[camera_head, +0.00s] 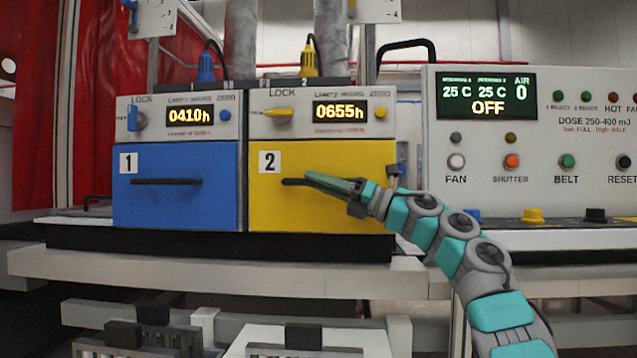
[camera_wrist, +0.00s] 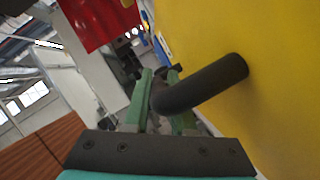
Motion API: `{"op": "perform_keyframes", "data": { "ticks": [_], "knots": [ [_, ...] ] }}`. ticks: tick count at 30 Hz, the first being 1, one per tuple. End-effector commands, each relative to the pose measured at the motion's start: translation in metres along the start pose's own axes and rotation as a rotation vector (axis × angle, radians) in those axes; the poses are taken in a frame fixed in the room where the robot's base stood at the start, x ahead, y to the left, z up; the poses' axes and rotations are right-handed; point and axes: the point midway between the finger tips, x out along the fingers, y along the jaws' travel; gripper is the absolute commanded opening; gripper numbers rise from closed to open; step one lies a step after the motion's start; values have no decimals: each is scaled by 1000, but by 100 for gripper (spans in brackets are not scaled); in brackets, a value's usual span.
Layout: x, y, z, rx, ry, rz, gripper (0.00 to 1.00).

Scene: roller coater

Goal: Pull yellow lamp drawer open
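The yellow lamp drawer (camera_head: 330,210), marked 2, sits shut in the head view, its front about level with the blue drawer. Its dark bar handle (camera_head: 293,182) lies across the front, its right part hidden behind my gripper. My gripper (camera_head: 312,178) reaches in from the right, its green fingers along the handle. In the wrist view the handle (camera_wrist: 205,82) crosses over the right finger, and its far end lies between the fingers (camera_wrist: 160,85). The fingers are apart, with a gap showing; firm contact cannot be made out. The yellow lock lever (camera_head: 271,113) above lies level.
The blue drawer (camera_head: 175,205), marked 1, is on the left, with its own handle (camera_head: 165,182). A control panel (camera_head: 535,150) with buttons stands close on the right, behind my arm. A light ledge (camera_head: 220,276) runs below the drawers.

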Motion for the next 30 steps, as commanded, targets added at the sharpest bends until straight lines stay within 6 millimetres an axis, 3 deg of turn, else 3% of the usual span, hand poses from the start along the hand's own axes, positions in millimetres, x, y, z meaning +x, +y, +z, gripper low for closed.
{"op": "perform_keyframes", "data": {
  "ticks": [6,30],
  "knots": [
    [0,0,0,0,0,0,0],
    [0,-1,0,1,-1,-1,0]
  ]
}}
